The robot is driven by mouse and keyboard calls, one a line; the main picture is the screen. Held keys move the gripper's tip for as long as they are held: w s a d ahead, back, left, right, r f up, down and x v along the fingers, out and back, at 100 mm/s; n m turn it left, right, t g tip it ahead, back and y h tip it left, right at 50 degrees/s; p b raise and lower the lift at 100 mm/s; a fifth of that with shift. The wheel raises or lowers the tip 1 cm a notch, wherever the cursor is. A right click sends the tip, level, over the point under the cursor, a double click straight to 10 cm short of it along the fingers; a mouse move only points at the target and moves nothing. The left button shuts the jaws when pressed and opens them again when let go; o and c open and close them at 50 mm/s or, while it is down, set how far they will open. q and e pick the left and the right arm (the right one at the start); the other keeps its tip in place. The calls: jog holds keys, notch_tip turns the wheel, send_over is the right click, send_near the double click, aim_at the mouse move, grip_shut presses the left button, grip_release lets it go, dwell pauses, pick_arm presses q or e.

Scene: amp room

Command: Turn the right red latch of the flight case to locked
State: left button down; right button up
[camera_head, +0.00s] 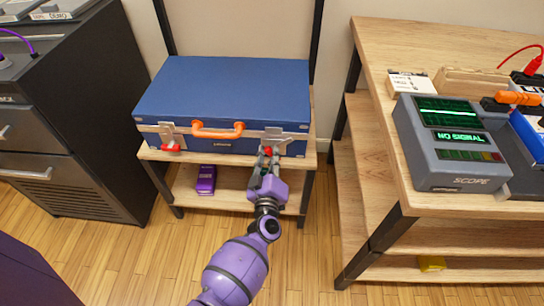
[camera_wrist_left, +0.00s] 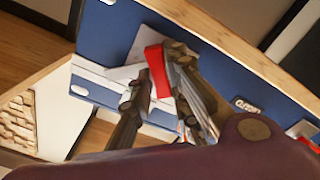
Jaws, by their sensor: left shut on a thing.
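The blue flight case (camera_head: 225,90) lies closed on a small wooden shelf stand. Its right red latch (camera_head: 268,150) is at the right of the case's front, partly hidden by my left gripper (camera_head: 268,158). In the left wrist view the red latch (camera_wrist_left: 156,70) sits on a pale metal plate (camera_wrist_left: 110,80), between the fingers of my left gripper (camera_wrist_left: 158,74), which are shut on it. The left red latch (camera_head: 172,148) is at the left of the front, free of any gripper. My right gripper is not in view.
An orange handle (camera_head: 217,131) sits between the latches. A purple toy car (camera_head: 206,179) is on the lower shelf (camera_head: 185,185). A dark drawer cabinet (camera_head: 80,120) stands left, and a wooden bench (camera_head: 370,50) with a grey scope (camera_head: 440,165) stands right. The floor in front is clear.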

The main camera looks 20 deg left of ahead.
pick_arm(q)
jog(key=shift+s+a+f+n+b, duration=0.15)
jog(key=shift+n+b, duration=0.25)
jog(key=shift+n, duration=1.25)
jog(key=shift+w+d+f+n+b, duration=0.1)
jog(key=shift+n+b, duration=0.35)
jog(key=shift+n, duration=1.25)
jog(key=shift+s+a+f+n+b, duration=0.15)
jog(key=shift+n+b, duration=0.25)
jog(key=shift+n, duration=1.25)
jog(key=shift+d, duration=0.1)
jog(key=c, duration=1.7)
grip_release()
jog(key=shift+c, duration=0.2)
jog(key=shift+o, duration=0.3)
jog(key=shift+w, duration=0.1)
jog(key=shift+r, duration=0.1)
